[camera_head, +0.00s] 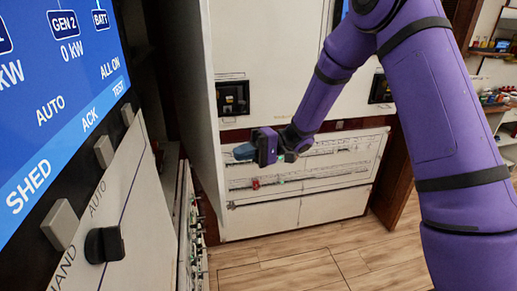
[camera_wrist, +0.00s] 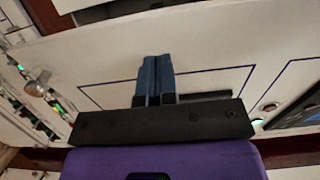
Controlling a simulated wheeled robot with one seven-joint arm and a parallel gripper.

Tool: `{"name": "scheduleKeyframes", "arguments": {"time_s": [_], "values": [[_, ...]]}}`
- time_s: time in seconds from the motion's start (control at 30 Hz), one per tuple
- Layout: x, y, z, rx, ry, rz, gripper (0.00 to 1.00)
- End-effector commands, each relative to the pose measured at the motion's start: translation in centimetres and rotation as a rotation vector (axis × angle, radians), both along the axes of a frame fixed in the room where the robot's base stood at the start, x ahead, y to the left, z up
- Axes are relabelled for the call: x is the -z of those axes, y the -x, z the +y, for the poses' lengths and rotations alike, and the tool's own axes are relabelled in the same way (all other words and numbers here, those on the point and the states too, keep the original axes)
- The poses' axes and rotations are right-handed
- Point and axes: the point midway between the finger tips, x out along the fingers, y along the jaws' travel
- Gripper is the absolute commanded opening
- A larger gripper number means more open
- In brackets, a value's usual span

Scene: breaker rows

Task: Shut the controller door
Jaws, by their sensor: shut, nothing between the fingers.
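My gripper (camera_head: 243,152) reaches in from the right in the head view, low in front of the white cabinet, with its blue fingers pointing left. In the wrist view my gripper (camera_wrist: 156,62) has its two blue fingers together, with nothing between them. Beyond them is a white panel (camera_wrist: 205,55) with dark blue outlines. I cannot tell whether the fingertips touch it. Which panel is the controller door is not clear. A tall white panel (camera_head: 185,75) stands nearly edge-on left of my gripper in the head view.
Breaker rows (camera_head: 300,178) lie behind my gripper on the lower cabinet. A blue control screen (camera_head: 60,90) and a black knob (camera_head: 104,244) are close at the left. A silver knob (camera_wrist: 38,80) shows in the wrist view. Wooden floor (camera_head: 300,262) in front is clear.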

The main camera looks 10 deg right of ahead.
Motion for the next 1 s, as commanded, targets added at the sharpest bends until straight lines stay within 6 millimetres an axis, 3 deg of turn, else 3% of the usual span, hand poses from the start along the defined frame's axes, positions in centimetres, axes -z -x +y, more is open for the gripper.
{"name": "scheduleKeyframes", "arguments": {"time_s": [0.1,0.3,0.77,0.87,1.0], "values": [[0.0,0.6,1.8,-0.002,0.0,0.001,0.0],[0.0,1.1,3.5,-0.001,0.001,0.001,0.0],[0.0,1.2,4.0,0.0,0.0,0.0,0.0],[0.0,1.5,5.1,-0.002,-0.001,0.0,0.0],[0.0,2.6,8.6,-0.005,-0.002,0.001,0.0]]}}
